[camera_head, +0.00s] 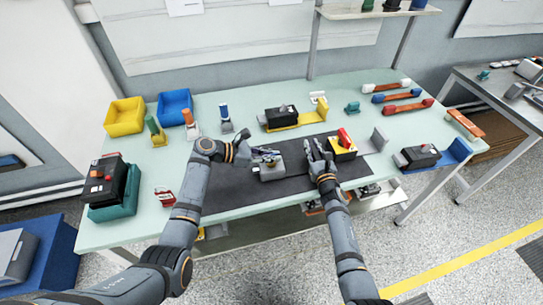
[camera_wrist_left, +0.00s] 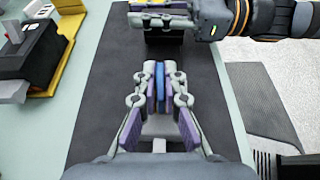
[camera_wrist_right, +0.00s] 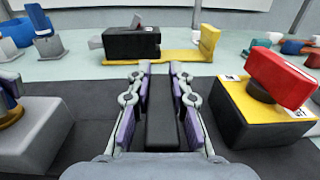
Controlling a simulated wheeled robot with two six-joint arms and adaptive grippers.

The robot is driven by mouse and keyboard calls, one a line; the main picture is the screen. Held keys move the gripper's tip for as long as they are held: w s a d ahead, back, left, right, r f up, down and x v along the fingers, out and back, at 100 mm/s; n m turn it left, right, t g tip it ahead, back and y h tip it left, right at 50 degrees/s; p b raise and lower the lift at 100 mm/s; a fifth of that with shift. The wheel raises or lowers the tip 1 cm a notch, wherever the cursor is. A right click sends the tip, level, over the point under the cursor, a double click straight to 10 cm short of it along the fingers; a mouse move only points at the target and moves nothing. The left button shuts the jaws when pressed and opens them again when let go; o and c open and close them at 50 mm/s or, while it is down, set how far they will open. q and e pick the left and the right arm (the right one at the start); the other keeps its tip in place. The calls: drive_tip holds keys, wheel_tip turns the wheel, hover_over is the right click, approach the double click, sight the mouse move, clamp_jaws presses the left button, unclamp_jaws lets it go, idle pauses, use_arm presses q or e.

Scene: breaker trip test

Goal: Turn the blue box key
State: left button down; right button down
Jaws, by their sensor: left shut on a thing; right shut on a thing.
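A grey box (camera_head: 272,173) stands on the dark mat in the head view. My left gripper (camera_head: 268,155) is at its top. In the left wrist view my left gripper (camera_wrist_left: 160,85) is shut on a slim upright blue key (camera_wrist_left: 160,82), with part of the grey box (camera_wrist_left: 160,128) below. The key's turned angle is hard to tell. My right gripper (camera_head: 318,150) is between the grey box and a yellow box (camera_head: 342,152) with a red handle (camera_head: 343,137). In the right wrist view it (camera_wrist_right: 160,95) is shut on a dark block (camera_wrist_right: 162,118).
A dark device on a yellow bracket (camera_head: 284,120) stands behind the mat. Yellow (camera_head: 125,116) and blue (camera_head: 174,106) bins are at the back left. A dark device on a teal tray (camera_head: 115,202) is at the left end. Front mat areas are clear.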

use_arm(q)
drive_tip(key=shift+s+f+m+g, duration=0.1)
drive_tip(key=shift+m+g, duration=0.2)
drive_tip(key=shift+g, duration=0.2)
use_arm(e)
drive_tip(key=shift+r, duration=0.1)
use_arm(q)
drive_tip(key=c, duration=1.5)
unclamp_jaws()
drive_tip(key=shift+o, duration=0.2)
drive_tip(key=v, duration=1.2)
drive_tip(key=shift+a+f, duration=0.1)
